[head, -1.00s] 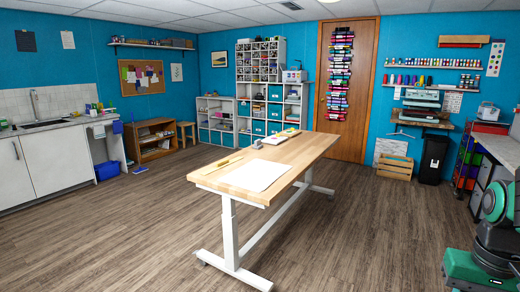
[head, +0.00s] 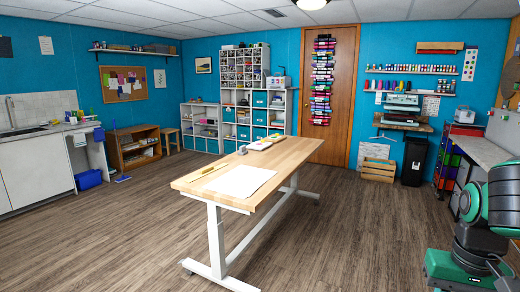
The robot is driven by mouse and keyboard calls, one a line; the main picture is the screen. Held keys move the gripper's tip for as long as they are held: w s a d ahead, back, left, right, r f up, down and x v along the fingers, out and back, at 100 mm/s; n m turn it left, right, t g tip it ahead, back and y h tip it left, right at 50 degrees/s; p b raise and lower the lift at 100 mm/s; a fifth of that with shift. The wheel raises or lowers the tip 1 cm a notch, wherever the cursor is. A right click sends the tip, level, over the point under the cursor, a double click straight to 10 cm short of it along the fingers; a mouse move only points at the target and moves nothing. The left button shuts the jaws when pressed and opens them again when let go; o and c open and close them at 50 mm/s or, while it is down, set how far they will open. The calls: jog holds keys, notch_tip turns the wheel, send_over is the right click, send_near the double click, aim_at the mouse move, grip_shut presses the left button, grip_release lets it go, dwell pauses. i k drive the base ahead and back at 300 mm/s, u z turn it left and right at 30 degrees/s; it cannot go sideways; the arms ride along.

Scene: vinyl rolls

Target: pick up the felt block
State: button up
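A worktable with a pale wooden top (head: 275,172) and white legs stands in the middle of the room in the head view. A small grey item (head: 242,150) lies near the middle of its left long edge; it may be the felt block, but it is too small to tell. A large white sheet (head: 243,181) lies flat on the near end, with a thin yellow item (head: 201,174) beside it to the left. My gripper is not in view.
Further back on the tabletop lies a pale flat item (head: 260,145) with something yellow near it. Shelving, a wooden crate (head: 377,169) and a black bin (head: 414,160) stand along the back wall. Open floor (head: 360,235) surrounds the table.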

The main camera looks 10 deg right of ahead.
aim_at(243, 151)
jog(key=z, duration=0.45)
jog(key=k, duration=1.15)
jog(key=z, duration=0.85)
jog(key=i, duration=3.45)
jog(key=u, duration=0.2)
jog(key=i, duration=1.15)
jog(key=u, duration=0.35)
jog(key=i, duration=1.2)
jog(key=u, duration=0.4)
